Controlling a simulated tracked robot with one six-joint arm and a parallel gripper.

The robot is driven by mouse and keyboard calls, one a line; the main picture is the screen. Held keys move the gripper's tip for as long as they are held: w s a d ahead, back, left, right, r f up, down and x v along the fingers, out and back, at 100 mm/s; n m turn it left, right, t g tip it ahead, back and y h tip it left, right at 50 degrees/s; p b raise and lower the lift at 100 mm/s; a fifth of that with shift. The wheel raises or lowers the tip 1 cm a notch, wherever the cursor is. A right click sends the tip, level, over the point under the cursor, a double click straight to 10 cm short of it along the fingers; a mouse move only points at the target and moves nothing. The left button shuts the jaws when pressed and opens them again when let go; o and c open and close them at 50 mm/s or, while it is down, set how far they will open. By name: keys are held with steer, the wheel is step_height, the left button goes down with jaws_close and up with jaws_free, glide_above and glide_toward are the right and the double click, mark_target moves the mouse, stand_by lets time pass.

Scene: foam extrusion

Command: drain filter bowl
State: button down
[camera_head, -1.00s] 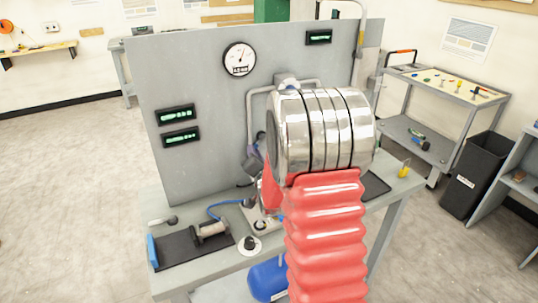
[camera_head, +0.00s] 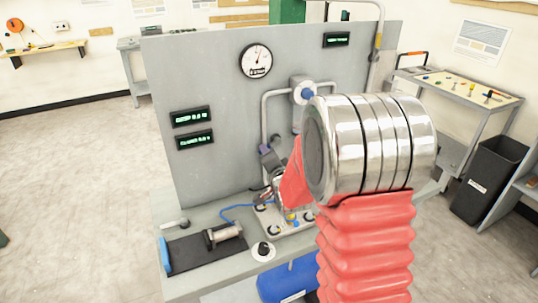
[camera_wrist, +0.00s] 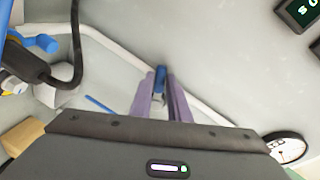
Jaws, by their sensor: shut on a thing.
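In the wrist view, the purple fingers of my gripper (camera_wrist: 161,88) are shut on a small blue piece (camera_wrist: 160,76) in front of the grey panel. I cannot tell what this piece belongs to. In the head view, my gripper (camera_head: 265,150) is small and close to the panel, low beside the bent grey pipe (camera_head: 265,118). A grey unit with a blue knob (camera_head: 307,94) is fixed to the panel, up and right of my gripper. Its lower part is partly hidden behind my arm. I cannot clearly make out the filter bowl.
The grey panel (camera_head: 215,90) carries a round gauge (camera_head: 256,60) and several green displays. On the bench below lie a black mat (camera_head: 190,250) with a metal cylinder (camera_head: 222,235) and a fitting block with a blue hose (camera_head: 237,208). A blue tank (camera_head: 288,280) is underneath.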

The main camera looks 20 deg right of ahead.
steer(key=shift+f, duration=0.2)
steer(key=c, duration=1.9)
jaws_free()
steer(key=shift+c, duration=0.2)
steer(key=shift+o, duration=1.4)
steer(key=shift+r, duration=0.15)
